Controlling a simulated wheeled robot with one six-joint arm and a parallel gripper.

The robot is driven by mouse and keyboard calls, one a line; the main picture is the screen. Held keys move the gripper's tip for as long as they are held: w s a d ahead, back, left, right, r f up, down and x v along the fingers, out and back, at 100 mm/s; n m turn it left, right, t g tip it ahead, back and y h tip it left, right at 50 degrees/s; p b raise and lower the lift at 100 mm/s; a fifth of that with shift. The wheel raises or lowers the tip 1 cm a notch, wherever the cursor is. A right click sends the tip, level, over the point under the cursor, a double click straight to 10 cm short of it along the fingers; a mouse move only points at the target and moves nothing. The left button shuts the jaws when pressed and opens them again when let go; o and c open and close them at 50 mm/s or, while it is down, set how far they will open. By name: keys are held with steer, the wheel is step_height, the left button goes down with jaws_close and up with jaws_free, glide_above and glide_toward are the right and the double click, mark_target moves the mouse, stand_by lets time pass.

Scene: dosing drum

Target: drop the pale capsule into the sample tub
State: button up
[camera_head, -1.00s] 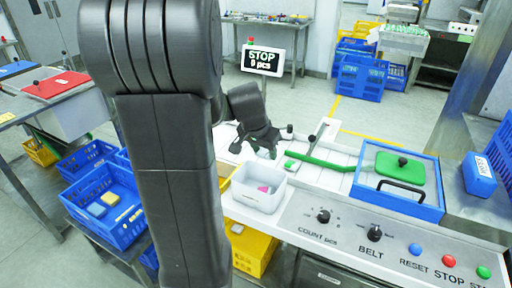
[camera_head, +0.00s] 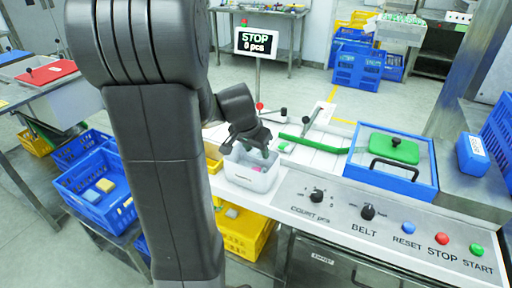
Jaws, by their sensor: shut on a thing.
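The sample tub (camera_head: 252,181) is a white open box at the left end of the white deck, with something small and pink (camera_head: 257,168) inside. My gripper (camera_head: 255,151) is over the tub's far rim and opening, pointing down. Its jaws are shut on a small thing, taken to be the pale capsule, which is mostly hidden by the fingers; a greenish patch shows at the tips. I cannot tell the tip's exact height above the tub.
A green bar (camera_head: 318,145) crosses the white belt right of the tub. A blue frame (camera_head: 412,187) with a green lid (camera_head: 394,149) stands further right. Control knobs and buttons line the front panel.

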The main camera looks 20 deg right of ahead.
steer(key=o, duration=1)
steer(key=shift+o, duration=0.2)
steer(key=shift+r, duration=0.1)
steer(key=v, duration=1.3)
steer(key=shift+a+r, duration=0.2)
steer(key=shift+r, duration=0.1)
